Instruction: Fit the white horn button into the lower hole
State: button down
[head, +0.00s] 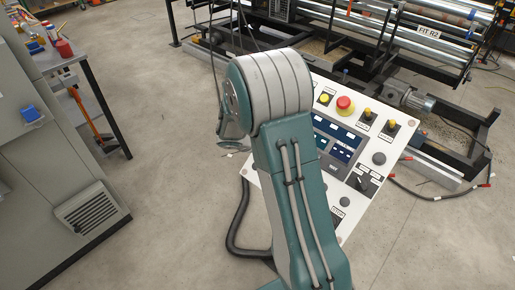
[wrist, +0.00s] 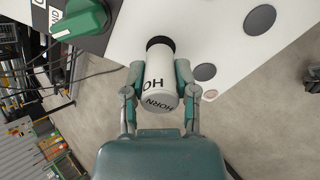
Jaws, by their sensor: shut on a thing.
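The white horn button (wrist: 158,84) is a white cylinder with a black end and HORN lettering. My gripper (wrist: 159,85) is shut on it, one finger on each side. Its black end points at the white control panel (wrist: 205,35); I cannot tell whether it touches the panel or sits in a hole. Two dark grey round spots, one upper (wrist: 260,18) and one lower (wrist: 205,72), show right of the button; I cannot tell whether they are open holes. In the head view my arm hides the gripper and button in front of the panel (head: 400,125).
A green rotary knob (wrist: 80,20) stands out from the panel close left of the button. The panel also bears a red mushroom button (head: 345,104) and yellow buttons. A roller machine (head: 400,45) stands behind, a grey cabinet (head: 45,150) at left. Open floor lies between.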

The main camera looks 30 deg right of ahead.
jog(key=shift+x, duration=1.6)
jog(key=shift+c, duration=1.5)
grip_release()
jog(key=v, duration=1.2)
jog(key=shift+r, duration=0.15)
jog(key=shift+s+r, duration=0.1)
